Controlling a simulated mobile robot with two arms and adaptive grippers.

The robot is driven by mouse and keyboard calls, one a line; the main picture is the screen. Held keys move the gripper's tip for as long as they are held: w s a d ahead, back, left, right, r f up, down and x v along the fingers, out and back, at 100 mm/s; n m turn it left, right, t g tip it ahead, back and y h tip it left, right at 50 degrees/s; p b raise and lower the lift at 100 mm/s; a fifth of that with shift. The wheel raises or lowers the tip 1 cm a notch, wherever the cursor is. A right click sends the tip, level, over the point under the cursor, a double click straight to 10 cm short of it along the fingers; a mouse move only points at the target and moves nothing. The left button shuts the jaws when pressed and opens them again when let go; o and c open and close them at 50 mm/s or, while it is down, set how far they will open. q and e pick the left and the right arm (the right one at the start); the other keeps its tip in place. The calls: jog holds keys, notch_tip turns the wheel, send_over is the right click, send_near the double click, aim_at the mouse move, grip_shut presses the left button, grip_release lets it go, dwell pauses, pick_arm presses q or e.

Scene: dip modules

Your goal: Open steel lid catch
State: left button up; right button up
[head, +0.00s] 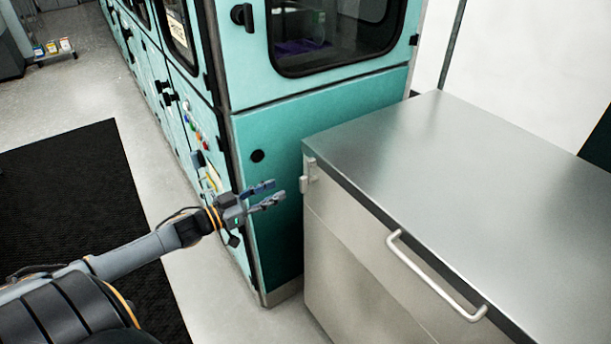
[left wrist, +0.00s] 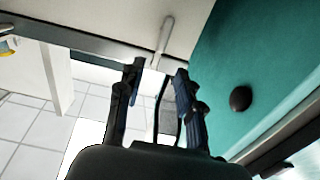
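The steel lid catch (head: 308,174) is a small pale fitting at the near left corner of the steel box, just under its lid (head: 470,175). My left gripper (head: 274,193) is left of the catch, pointing at it, with a small gap between. Its two fingers are apart with nothing held. In the left wrist view the left gripper's fingers (left wrist: 160,74) also stand apart. A slim pale bar (left wrist: 164,38) shows beyond and between the fingertips; it looks like the catch. I cannot tell whether the catch is fastened. My right gripper is not in view.
A silver bar handle (head: 435,275) is on the box's front. A teal machine (head: 270,225) with a round black knob (head: 257,156) stands close behind my left gripper. The knob also shows in the left wrist view (left wrist: 240,98). A black mat (head: 75,190) covers the floor at left.

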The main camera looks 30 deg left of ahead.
aim_at(300, 179)
pick_arm(q)
jog(key=x, duration=1)
jog(key=shift+p, duration=0.3)
grip_shut()
